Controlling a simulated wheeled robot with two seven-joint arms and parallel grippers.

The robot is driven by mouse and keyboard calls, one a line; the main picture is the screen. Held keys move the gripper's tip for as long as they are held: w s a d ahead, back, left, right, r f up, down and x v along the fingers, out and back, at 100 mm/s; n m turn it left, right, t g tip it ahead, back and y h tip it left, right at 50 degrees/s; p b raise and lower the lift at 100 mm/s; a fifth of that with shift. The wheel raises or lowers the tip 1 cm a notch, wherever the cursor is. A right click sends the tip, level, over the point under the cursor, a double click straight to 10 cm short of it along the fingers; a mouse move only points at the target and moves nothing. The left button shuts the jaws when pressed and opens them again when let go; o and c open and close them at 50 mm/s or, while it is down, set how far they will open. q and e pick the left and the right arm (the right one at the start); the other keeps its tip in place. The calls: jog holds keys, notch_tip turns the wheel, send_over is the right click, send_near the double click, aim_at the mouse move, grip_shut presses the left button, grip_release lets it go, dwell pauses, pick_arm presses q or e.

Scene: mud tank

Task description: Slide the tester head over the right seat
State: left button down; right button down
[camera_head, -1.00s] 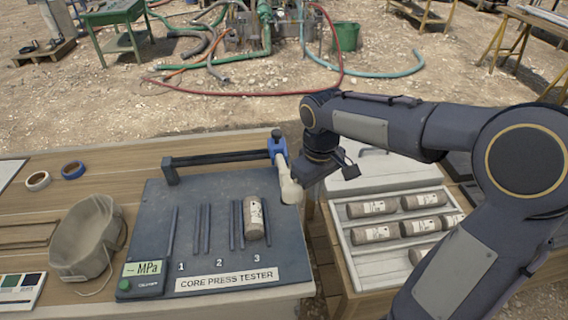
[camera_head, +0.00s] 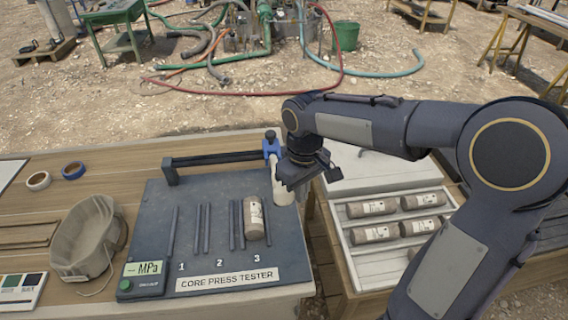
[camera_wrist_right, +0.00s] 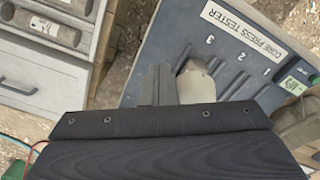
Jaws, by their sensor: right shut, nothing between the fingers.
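The tester head is a blue slider block (camera_head: 271,148) with a pale cylinder (camera_head: 284,192) below it, at the right end of the dark rail (camera_head: 218,158). The core press tester (camera_head: 185,255) has seats marked 1, 2 and 3. A labelled brown core (camera_head: 254,220) lies in seat 3, the right seat; the head stands behind and to its right. My right gripper (camera_head: 290,183) is shut and empty, against or very close to the head's right side; exact contact is unclear. In the right wrist view, its fingers (camera_wrist_right: 159,84) are beside the pale cylinder (camera_wrist_right: 195,82). My left gripper is not in view.
A white crate (camera_head: 372,270) with several labelled cores stands right of the tester. The rail left of the head is clear.

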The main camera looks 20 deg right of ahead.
aim_at(284, 190)
jog(key=shift+w+a+r+p, duration=0.15)
jog(key=shift+a+r+p, duration=0.25)
jog(key=shift+a, duration=0.25)
jog(key=shift+w+a+r+p, duration=0.2)
jog(key=shift+a+r+p, duration=0.15)
jog(key=shift+a+p, duration=0.25)
jog(key=shift+w+a+r+p, duration=0.15)
jog(key=shift+a+r+p, duration=0.25)
jog(key=shift+a, duration=0.3)
notch_tip(284, 190, up, 5)
jog(key=p, duration=0.4)
jog(key=shift+r+p, duration=0.2)
jog(key=shift+p, duration=0.2)
jog(key=shift+r+p, duration=0.75)
jog(key=shift+r, duration=0.5)
jog(key=shift+f, duration=0.1)
